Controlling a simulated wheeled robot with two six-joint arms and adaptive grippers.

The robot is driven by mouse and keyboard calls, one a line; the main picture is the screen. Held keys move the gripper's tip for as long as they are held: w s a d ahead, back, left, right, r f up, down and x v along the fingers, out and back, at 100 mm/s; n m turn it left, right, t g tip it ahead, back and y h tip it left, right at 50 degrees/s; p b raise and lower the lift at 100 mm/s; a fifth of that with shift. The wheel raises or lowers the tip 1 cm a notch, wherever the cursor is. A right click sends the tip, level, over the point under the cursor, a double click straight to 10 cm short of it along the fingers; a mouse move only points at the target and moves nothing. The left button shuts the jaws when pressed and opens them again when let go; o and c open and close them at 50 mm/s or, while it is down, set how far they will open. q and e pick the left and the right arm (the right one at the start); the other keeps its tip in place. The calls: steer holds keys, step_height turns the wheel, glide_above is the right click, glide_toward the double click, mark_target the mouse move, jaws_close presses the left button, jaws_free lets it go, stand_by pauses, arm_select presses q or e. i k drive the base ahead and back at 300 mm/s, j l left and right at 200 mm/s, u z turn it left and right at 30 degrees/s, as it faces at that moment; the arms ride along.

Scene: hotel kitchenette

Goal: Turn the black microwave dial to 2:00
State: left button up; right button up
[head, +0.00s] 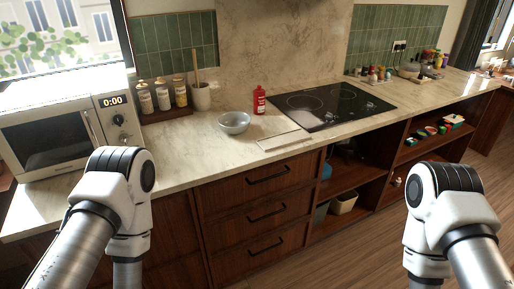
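The white microwave (50,128) stands on the counter at the far left of the head view, its dark door shut. Its display (113,100) reads 0:00. Below the display, on the right of its front, is the black dial (118,120); a second knob (124,138) sits under it. The dial's pointer is too small to read. My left arm's bent joint stands in front of and below the microwave, apart from the dial in the picture. Neither of my grippers is in view; only arm links show at lower left and lower right.
A wooden rack with several jars (163,97) and a utensil crock (201,97) stand right of the microwave. A metal bowl (234,122), a red bottle (259,100) and a black cooktop (330,105) are farther right. The counter (180,150) in front of the rack is clear.

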mark_target(118, 120)
steer(key=u, duration=1.35)
